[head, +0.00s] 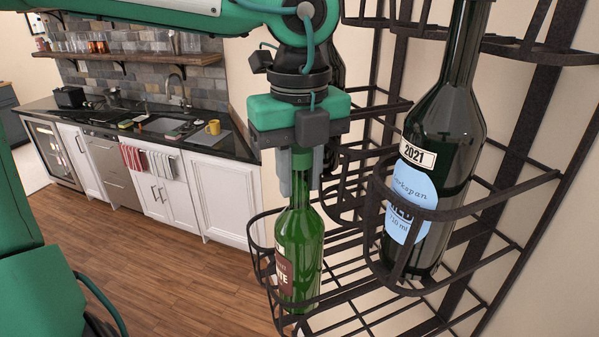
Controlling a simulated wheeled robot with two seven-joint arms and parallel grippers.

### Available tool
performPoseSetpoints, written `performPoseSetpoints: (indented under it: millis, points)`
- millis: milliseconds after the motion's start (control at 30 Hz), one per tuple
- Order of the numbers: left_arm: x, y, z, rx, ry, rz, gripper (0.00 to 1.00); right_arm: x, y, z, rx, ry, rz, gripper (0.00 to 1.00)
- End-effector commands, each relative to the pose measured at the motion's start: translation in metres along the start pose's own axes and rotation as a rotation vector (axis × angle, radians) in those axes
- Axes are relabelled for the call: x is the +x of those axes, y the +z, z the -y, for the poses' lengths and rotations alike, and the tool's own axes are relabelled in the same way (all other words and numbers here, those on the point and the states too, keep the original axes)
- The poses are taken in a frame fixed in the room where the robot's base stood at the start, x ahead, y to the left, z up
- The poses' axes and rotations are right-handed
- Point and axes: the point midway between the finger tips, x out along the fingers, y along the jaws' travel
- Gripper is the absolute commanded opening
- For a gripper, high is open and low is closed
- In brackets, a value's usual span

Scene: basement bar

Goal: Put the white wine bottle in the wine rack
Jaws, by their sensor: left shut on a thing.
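A green bottle (300,242) with a dark label whose visible letters end in "TE" is upright in the middle of the picture. My left gripper (302,172) is above it, pointing down, shut on its neck. The lower part of the bottle is inside a wire basket of the black metal wine rack (372,320), behind the basket's front rim. I cannot tell whether its base touches the basket floor. My right gripper is not in view.
A dark bottle (437,150) with a blue label and "2021" stands in a nearer rack basket at right, close to the green bottle. Rack wires and uprights crowd the right side. A counter with white cabinets (222,195) stands at left, with open wooden floor (165,270) before it.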

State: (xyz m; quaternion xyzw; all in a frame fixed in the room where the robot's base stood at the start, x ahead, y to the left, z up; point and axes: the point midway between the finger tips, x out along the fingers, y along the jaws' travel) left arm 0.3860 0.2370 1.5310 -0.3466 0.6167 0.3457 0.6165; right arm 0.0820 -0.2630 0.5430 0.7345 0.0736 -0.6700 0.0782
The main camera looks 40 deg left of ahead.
Motion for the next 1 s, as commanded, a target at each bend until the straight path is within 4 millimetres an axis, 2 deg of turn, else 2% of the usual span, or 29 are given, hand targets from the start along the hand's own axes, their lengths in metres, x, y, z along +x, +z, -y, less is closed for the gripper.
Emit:
performPoseSetpoints:
  millis: [133,167,200,567,800,833,1000]
  points:
    - [0.000,0.000,0.001,0.000,-0.003,0.001,0.00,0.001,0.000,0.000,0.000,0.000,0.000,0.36]
    - [0.001,0.000,0.000,0.000,0.000,0.000,0.27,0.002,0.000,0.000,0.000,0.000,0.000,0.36]
    - [0.001,0.000,0.000,0.000,0.000,0.000,0.34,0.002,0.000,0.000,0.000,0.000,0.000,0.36]
    - [-0.001,0.000,0.000,0.001,0.000,0.000,0.34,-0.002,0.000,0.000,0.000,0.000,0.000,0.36]
    - [-0.018,0.000,0.000,0.001,0.001,-0.001,0.34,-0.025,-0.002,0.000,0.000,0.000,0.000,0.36]
    - [-0.019,0.001,0.002,-0.002,-0.004,0.005,0.34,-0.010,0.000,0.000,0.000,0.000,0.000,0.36]
    - [-0.059,0.001,0.002,-0.003,-0.006,0.005,0.34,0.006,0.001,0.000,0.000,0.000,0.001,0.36]
